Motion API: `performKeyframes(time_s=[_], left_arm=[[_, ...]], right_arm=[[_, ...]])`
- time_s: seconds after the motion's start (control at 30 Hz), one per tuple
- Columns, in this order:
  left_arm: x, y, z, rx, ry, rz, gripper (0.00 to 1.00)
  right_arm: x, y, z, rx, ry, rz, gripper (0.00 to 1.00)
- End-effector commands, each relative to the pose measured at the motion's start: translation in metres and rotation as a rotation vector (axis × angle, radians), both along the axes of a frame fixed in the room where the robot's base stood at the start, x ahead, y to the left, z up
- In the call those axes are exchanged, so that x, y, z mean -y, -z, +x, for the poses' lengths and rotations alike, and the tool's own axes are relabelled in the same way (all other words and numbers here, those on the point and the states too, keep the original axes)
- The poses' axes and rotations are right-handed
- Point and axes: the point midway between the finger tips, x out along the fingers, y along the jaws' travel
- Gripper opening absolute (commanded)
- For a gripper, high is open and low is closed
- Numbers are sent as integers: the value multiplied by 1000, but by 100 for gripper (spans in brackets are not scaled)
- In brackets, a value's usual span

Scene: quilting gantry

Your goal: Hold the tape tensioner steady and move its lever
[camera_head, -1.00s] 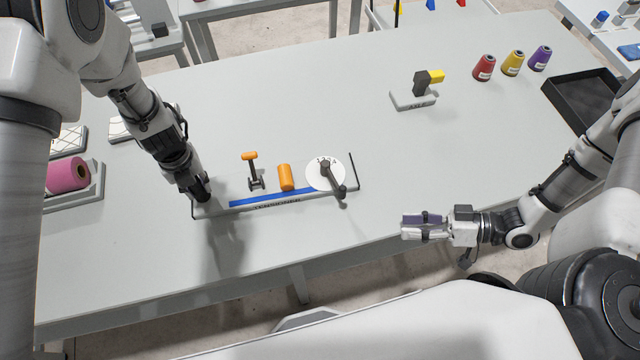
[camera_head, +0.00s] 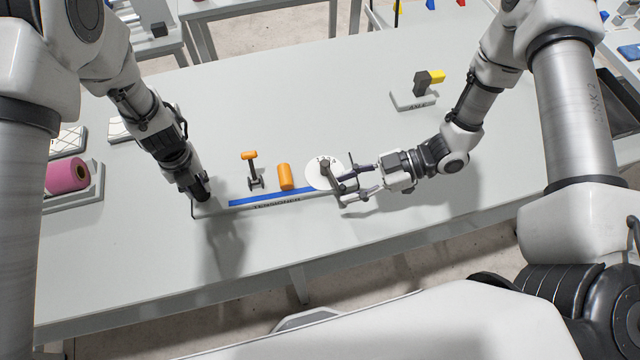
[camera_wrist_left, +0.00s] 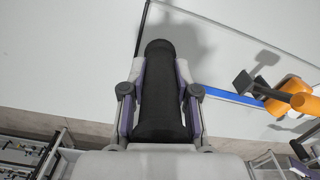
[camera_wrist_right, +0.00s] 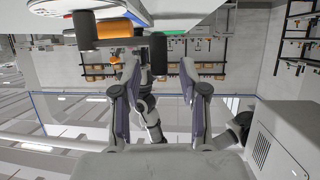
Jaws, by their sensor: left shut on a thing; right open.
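The tape tensioner (camera_head: 222,208) is a long grey base labelled TENSIONER, with a blue tape strip (camera_head: 262,197) along it. A white scale dial (camera_head: 318,178) with a dark lever (camera_head: 329,173) is at its right end. My left gripper (camera_head: 200,194) is shut on a black upright grip (camera_wrist_left: 160,95) at the base's left end. My right gripper (camera_head: 349,193) is open beside the lever's free end; its fingers point left. In the right wrist view, a dark post (camera_wrist_right: 158,55) appears between the open fingers; contact cannot be told.
An orange roller (camera_head: 285,177) and an orange-topped part (camera_head: 250,157) stand on the tensioner. A pink roll (camera_head: 66,176) lies in a holder at the left. A grey block with a yellow part (camera_head: 437,76) stands at the back right. The table front is clear.

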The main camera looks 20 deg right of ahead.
Motion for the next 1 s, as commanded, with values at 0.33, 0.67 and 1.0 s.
performKeyframes(time_s=[0.33, 0.67, 1.0], left_arm=[[0, 1, 0, 1, 0, 0, 0], [0, 1, 0, 1, 0, 0, 0], [0, 1, 0, 0, 0, 0, 0]], right_arm=[[-17, 8, 2, 1, 2, 1, 43], [-17, 7, 2, 0, 1, 1, 0], [-21, 7, 1, -3, 35, 5, 0]])
